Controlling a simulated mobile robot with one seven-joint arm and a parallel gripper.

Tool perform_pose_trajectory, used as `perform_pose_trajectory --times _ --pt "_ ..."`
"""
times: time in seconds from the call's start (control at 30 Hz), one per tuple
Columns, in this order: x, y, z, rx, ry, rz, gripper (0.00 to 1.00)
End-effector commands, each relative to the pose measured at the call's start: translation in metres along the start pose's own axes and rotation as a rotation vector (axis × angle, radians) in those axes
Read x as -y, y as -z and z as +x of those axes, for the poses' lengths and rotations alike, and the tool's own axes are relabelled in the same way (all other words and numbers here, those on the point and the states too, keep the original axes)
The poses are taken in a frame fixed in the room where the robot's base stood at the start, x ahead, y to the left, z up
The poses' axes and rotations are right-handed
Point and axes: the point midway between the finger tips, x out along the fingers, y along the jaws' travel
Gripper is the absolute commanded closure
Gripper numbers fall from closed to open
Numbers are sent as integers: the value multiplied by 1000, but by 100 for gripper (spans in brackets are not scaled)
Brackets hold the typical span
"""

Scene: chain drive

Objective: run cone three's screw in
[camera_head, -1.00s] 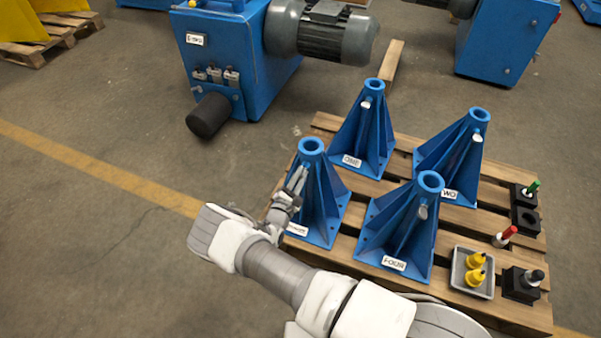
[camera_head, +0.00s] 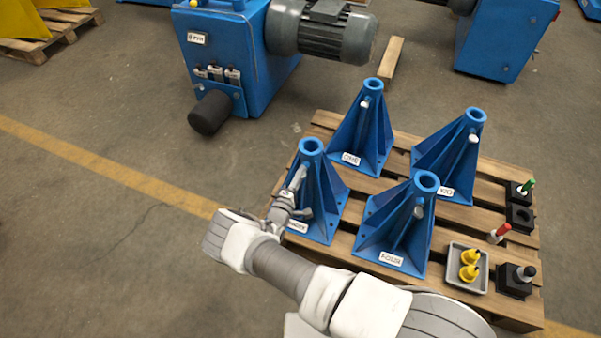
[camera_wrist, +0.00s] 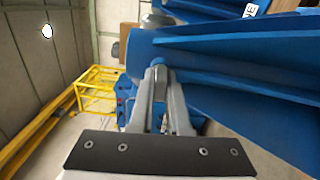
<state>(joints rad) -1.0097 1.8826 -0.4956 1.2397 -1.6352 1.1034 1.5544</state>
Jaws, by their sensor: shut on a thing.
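Cone three (camera_head: 320,195) is the blue ribbed cone at the front left of the pallet, its label partly hidden by my arm. My gripper (camera_head: 298,177) is at its left side, below the top ring. In the wrist view my gripper (camera_wrist: 160,72) points at the blue wall with its two grey fingers close together. They are shut on a small grey piece, which I take to be cone three's screw (camera_wrist: 161,77). The fingers hide most of it, so I cannot tell how deep it sits.
Cone one (camera_head: 361,135), cone two (camera_head: 450,155) and cone four (camera_head: 398,230) stand close by on the wooden pallet (camera_head: 330,122). A grey tray (camera_head: 455,282) holds yellow pieces at the right. Floor left of the pallet is clear.

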Motion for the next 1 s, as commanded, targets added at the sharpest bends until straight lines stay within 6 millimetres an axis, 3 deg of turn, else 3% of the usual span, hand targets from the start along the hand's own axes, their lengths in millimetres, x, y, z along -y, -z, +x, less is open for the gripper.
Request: perform_pose_trajectory --times 0.7,0.73,0.87,0.9,1.0 --pt "2 0 -3 0 4 80 100" --pt "2 1 -3 0 4 80 83" --pt "2 1 -2 -1 3 80 60" --pt "1 0 -2 0 3 79 55" --pt "1 0 -2 0 2 79 55"
